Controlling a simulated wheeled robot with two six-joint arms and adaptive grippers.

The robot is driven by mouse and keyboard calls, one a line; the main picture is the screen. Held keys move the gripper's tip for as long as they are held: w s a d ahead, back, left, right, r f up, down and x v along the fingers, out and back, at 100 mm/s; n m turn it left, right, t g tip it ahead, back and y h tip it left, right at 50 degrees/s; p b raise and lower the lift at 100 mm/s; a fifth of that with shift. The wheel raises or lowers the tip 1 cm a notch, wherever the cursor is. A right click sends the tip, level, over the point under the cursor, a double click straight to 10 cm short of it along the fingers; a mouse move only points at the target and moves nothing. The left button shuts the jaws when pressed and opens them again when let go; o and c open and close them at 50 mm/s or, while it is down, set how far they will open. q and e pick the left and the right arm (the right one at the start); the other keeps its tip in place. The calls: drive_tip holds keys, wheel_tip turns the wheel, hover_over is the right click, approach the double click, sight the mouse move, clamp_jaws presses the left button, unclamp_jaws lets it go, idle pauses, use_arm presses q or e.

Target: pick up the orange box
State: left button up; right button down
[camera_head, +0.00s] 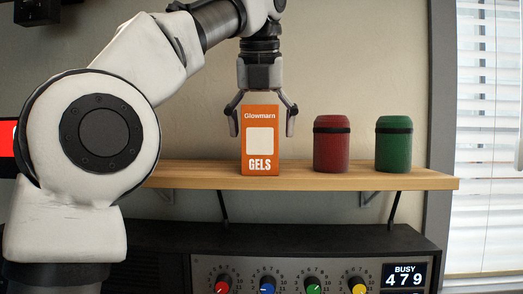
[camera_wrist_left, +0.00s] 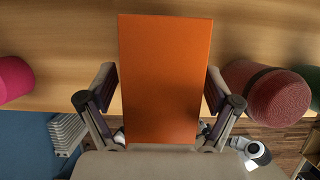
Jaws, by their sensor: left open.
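The orange box (camera_head: 261,155), labelled "Glowmarn" and "GELS", stands upright on the wooden shelf (camera_head: 300,179). My left gripper (camera_head: 263,120) points down from above it, open, with one finger on each side of the box's upper part. In the left wrist view the orange top of the box (camera_wrist_left: 164,75) lies between the two open fingers (camera_wrist_left: 162,108), with small gaps visible beside it. My right gripper shows in neither view.
A red canister (camera_head: 332,144) and a green canister (camera_head: 394,144) stand on the shelf right of the box. The left wrist view also shows a pink object (camera_wrist_left: 14,78) at left. Below the shelf is a panel with knobs (camera_head: 300,275).

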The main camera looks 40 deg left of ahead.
use_arm(q)
drive_tip(key=shift+w+a+f, duration=0.3)
drive_tip(key=shift+w+a, duration=0.05)
drive_tip(key=shift+w, duration=0.2)
drive_tip(key=shift+s+d+r, duration=0.2)
drive_tip(key=shift+s+d, duration=0.35)
drive_tip(key=shift+s, duration=0.1)
drive_tip(key=shift+w+a+f, duration=0.35)
drive_tip(key=shift+w, duration=0.05)
drive_tip(key=shift+s+d+r, duration=0.1)
drive_tip(key=shift+s+d, duration=0.05)
drive_tip(key=c, duration=1.3)
